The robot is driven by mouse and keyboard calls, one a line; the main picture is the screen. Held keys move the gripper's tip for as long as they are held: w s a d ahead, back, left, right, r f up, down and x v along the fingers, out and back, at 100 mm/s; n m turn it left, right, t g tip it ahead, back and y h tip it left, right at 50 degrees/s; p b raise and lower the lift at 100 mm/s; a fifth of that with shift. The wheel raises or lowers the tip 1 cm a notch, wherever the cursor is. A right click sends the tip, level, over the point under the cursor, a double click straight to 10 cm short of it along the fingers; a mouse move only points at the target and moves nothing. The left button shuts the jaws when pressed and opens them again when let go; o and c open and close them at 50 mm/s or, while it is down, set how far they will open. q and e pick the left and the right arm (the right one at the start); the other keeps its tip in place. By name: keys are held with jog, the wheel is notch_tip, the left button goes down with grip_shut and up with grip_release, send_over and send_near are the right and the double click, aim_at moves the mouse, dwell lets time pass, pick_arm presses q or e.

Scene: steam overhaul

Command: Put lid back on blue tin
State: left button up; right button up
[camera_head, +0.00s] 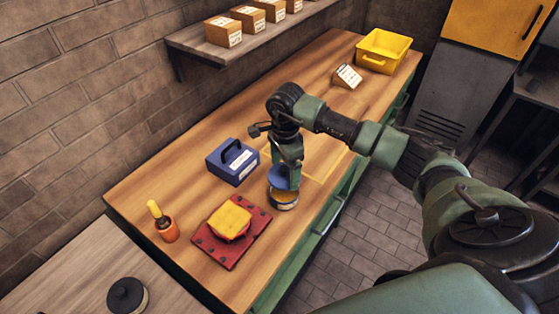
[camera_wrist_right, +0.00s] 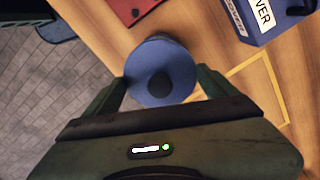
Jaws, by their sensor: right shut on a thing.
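A blue round lid (camera_head: 277,178) is in my right gripper (camera_head: 287,168), just above a short round tin (camera_head: 284,201) on the workbench. The lid looks tilted in the head view; whether it touches the tin is unclear. The lid hides most of the tin there. My left gripper is not in view.
A blue box with a handle (camera_head: 222,170) stands left of the tin. A red plate (camera_head: 214,250) carries a yellow cloth-like piece (camera_head: 229,219). A yellow outline (camera_head: 326,173) marks bare bench; a yellow bin (camera_head: 375,62) stands far back.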

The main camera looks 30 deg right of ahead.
aim_at(285, 176)
jog(key=shift+f, duration=0.4)
jog(key=shift+d+f+b, duration=0.1)
jog(key=shift+f+b, duration=0.2)
jog(key=shift+f, duration=0.4)
jog(key=shift+f+b, duration=0.55)
jog(key=shift+f, duration=0.2)
jog(key=shift+w+f+b, duration=0.1)
jog(key=shift+f+b, duration=1.05)
jog(key=shift+f, duration=0.1)
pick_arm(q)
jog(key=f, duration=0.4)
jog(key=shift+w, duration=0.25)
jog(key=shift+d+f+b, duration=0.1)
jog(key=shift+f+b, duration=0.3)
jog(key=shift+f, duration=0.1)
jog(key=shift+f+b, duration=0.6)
pick_arm(e)
jog(key=shift+f, duration=0.15)
